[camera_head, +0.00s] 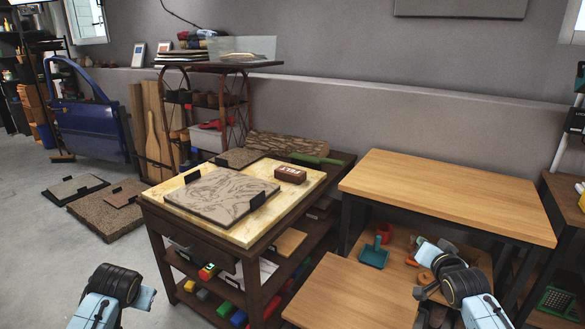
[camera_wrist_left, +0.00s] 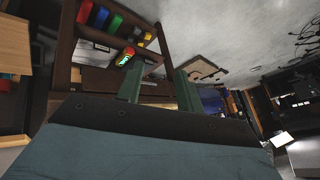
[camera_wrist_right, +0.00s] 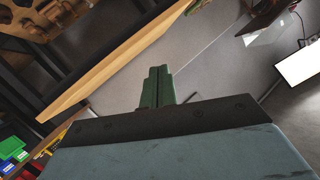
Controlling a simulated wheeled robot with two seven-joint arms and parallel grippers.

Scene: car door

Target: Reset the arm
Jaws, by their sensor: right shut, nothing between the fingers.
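My left arm (camera_head: 108,290) shows at the bottom left of the head view, in front of the dark wooden cart. In the left wrist view my left gripper (camera_wrist_left: 160,84) has its two green fingers apart, with nothing between them. My right arm (camera_head: 462,285) shows at the bottom right of the head view, in front of the wooden tables. In the right wrist view my right gripper (camera_wrist_right: 158,86) has its green fingers together, holding nothing. The fingers are not clear in the head view.
The cart (camera_head: 190,236) carries a patterned stone slab (camera_head: 220,194) and a brown box (camera_head: 290,174). A light wooden table (camera_head: 450,195) stands to its right, with a lower wooden surface (camera_head: 350,295) in front. A blue car door (camera_head: 92,125) stands at the back left.

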